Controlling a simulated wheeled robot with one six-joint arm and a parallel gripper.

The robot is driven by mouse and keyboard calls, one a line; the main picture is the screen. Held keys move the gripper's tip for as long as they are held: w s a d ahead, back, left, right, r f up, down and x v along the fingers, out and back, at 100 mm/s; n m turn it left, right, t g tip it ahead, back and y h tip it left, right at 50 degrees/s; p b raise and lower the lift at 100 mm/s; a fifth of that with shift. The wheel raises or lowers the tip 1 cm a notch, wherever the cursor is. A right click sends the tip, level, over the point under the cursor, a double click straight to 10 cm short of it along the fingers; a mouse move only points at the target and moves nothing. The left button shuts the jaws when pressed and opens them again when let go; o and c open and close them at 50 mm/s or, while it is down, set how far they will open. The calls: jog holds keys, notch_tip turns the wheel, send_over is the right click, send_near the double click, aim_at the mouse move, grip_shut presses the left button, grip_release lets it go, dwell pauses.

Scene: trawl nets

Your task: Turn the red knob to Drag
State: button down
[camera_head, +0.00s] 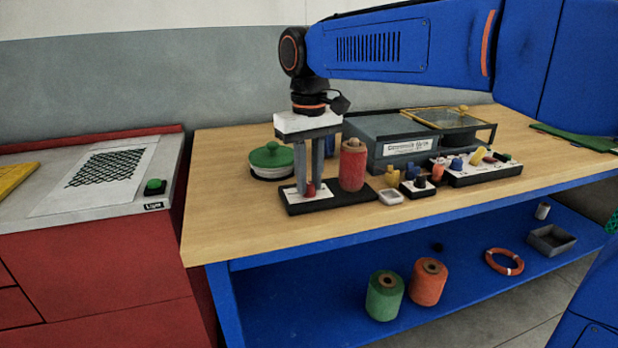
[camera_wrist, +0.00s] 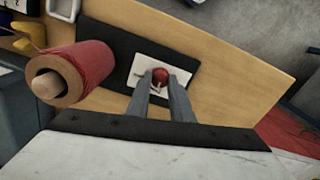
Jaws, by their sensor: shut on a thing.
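The red knob (camera_head: 310,188) sits on a white plate (camera_head: 297,203) on a black base (camera_head: 327,203) at the left part of the wooden bench. My gripper (camera_head: 307,190) points down over it, with its two grey fingers shut on the knob from both sides. In the wrist view the red knob (camera_wrist: 160,76) shows between the fingertips of my gripper (camera_wrist: 161,79). The white plate (camera_wrist: 140,73) carries small marks, but I cannot read any label, so which setting the knob points to cannot be told.
A red thread spool (camera_head: 352,165) stands upright on the same base, close to the right of my gripper. A green-lidded round container (camera_head: 271,158) is behind left. A grey case (camera_head: 392,140) and a control box (camera_head: 470,171) with colored pieces stand to the right.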

aim_at(309, 184)
jog(key=shift+m, duration=0.6)
jog(key=c, duration=1.6)
grip_release()
jog(key=shift+o, duration=0.2)
notch_tip(309, 184, up, 17)
jog(key=shift+r, duration=0.2)
